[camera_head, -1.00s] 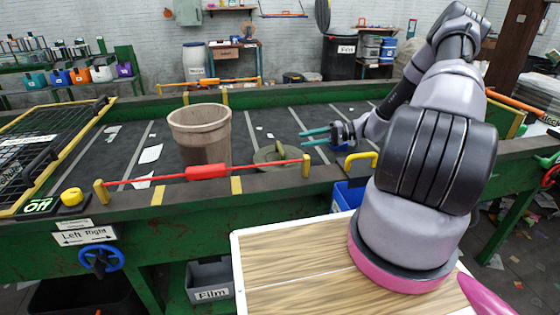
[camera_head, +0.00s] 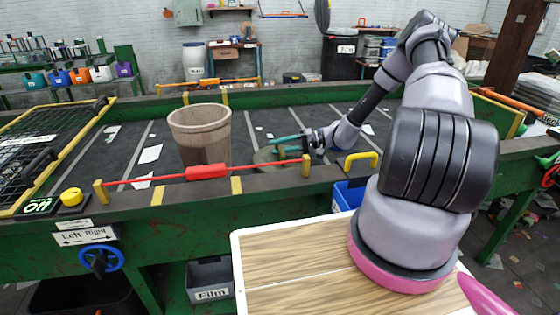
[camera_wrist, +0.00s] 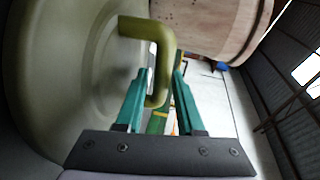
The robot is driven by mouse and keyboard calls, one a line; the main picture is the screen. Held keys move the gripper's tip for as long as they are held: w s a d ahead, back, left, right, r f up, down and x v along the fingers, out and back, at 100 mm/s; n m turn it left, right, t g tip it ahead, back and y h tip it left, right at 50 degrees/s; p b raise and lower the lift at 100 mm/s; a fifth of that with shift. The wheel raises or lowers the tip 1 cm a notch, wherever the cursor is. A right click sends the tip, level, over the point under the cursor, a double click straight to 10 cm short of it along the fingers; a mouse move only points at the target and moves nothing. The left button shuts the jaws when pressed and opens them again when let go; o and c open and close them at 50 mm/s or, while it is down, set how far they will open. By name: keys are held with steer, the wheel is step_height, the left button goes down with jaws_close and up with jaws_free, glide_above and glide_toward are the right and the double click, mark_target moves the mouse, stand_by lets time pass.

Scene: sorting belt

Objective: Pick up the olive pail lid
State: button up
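The olive pail lid (camera_head: 266,155) lies on the belt to the right of the brown pail (camera_head: 200,137), partly hidden behind my gripper and the red bar. In the wrist view the lid (camera_wrist: 60,70) fills the left side, with its olive loop handle (camera_wrist: 165,55) standing out from its face. My gripper (camera_head: 274,146) is over the lid, its teal fingers pointing left. In the wrist view my gripper (camera_wrist: 160,80) is open, with the lower end of the handle between the two teal fingers. A gap shows beside the handle, and I cannot tell whether either finger touches it.
The pail stands just beyond the fingertips, and its side (camera_wrist: 225,25) shows in the wrist view. A red bar (camera_head: 205,172) on yellow posts runs along the belt's near edge. A yellow handle (camera_head: 361,160) stands to the right. The belt (camera_head: 265,120) behind the lid is mostly clear.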

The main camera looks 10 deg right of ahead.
jaws_close()
